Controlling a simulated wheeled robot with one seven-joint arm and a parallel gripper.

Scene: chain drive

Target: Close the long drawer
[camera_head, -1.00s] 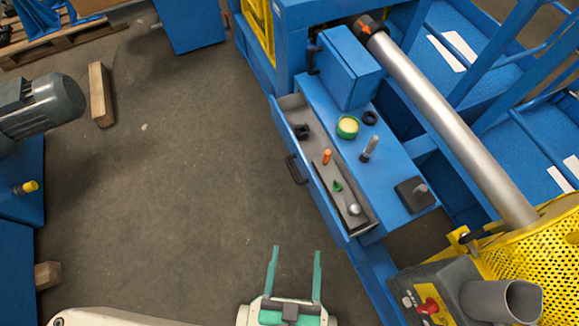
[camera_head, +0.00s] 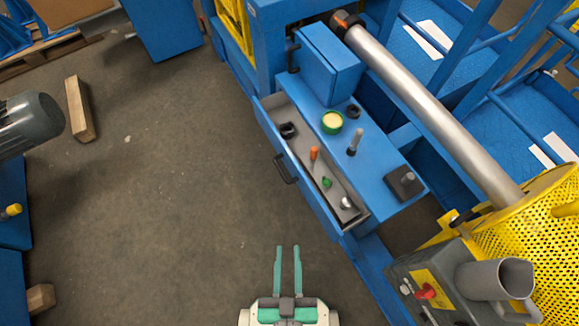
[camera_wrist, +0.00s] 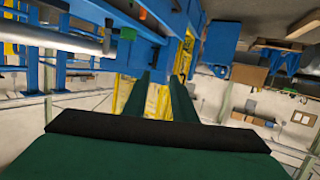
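The long drawer (camera_head: 317,203) stands open in the head view, pulled out toward the left from the blue bench (camera_head: 382,165). Its grey inside shows, with a black ring, an orange-handled item, a green item and a silver knob in it. A black bar handle (camera_head: 285,169) sits on its blue front. My gripper (camera_head: 287,248) is at the bottom middle, below and left of the drawer's near end, apart from it. Its two green fingers point up the picture, empty, with a narrow gap between them. The wrist view also shows a gap between the fingers.
The bench top holds a green-and-yellow button, a black ring and upright levers. A steel roller (camera_head: 435,110) and a yellow perforated guard (camera_head: 540,220) lie to the right. A wooden block (camera_head: 80,108) is on the floor at left. The floor left of the drawer is clear.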

